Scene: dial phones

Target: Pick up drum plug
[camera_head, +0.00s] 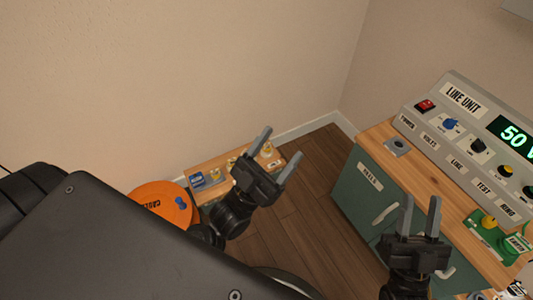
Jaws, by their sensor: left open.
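An orange cable drum (149,199) with black lettering stands at the lower left, partly hidden by my own body. A small blue piece (180,203), which looks like the drum plug, sits on its face. My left gripper (285,142) is open and empty, to the right of the drum and above the end of a low wooden bench. It is well apart from the blue piece. My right gripper (422,200) has its fingers apart with nothing between them, in front of the green cabinet.
The low wooden bench (223,186) carries a blue item (197,181) and several brass-coloured posts. At right, a green cabinet (352,205) with a wooden top holds the grey line unit (455,132), reading 50, and a green earth block (515,243). Wooden floor (315,165) lies clear between.

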